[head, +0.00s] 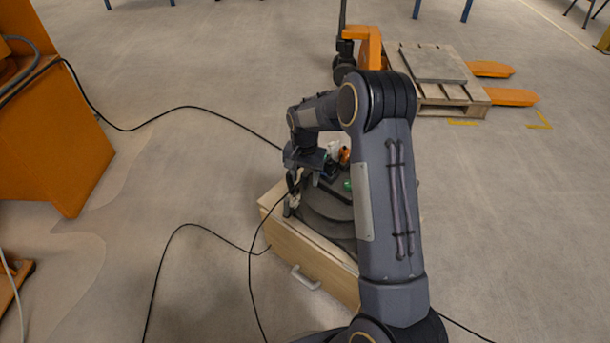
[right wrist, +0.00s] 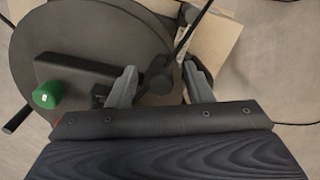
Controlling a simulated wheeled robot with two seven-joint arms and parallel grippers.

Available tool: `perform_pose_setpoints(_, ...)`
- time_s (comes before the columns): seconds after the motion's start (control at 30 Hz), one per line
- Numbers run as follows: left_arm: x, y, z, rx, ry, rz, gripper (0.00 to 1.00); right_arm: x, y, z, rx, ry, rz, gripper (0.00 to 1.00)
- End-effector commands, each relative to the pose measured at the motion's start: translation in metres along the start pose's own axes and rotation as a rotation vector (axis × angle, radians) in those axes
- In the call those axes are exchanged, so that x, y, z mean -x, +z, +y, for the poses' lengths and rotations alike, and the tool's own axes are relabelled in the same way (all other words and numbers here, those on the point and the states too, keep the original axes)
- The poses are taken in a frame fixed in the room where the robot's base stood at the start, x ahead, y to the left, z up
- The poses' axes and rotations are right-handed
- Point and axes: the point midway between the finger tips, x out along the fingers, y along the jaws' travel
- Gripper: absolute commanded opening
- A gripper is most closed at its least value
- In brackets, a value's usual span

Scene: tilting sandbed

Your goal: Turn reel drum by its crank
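The reel drum is a dark round disc (right wrist: 100,35) on a wooden cabinet; in the head view its dark surface (head: 325,205) is partly hidden by my right arm. A dark bar (right wrist: 75,68), seemingly the crank, lies across the disc, with a green knob (right wrist: 47,95) beside its left end. The green knob also shows in the head view (head: 347,185). My right gripper (right wrist: 160,69) is over the disc's edge, right of the knob, fingers apart. A dark piece (right wrist: 158,80) shows between the fingers; I cannot tell if they touch it. My left gripper is not in view.
The wooden cabinet (head: 290,253) has a pale handle on its front. Black cables (head: 172,240) lie on the floor at left. An orange machine (head: 50,140) stands at far left. A pallet (head: 435,75) on an orange pallet truck is behind. Floor at right is clear.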

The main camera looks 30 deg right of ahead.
Motion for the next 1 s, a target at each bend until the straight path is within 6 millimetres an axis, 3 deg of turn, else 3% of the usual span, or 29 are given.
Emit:
perform_pose_setpoints(0.23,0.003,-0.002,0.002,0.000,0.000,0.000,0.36,0.009,0.000,0.000,0.000,-0.001,0.001,0.46)
perform_pose_setpoints(0.63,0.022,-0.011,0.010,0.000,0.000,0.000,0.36,0.071,0.000,0.000,0.000,0.000,0.001,0.46)
perform_pose_setpoints(1.0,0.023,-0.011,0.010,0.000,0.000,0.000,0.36,0.078,0.000,0.000,0.000,0.000,0.000,0.46)
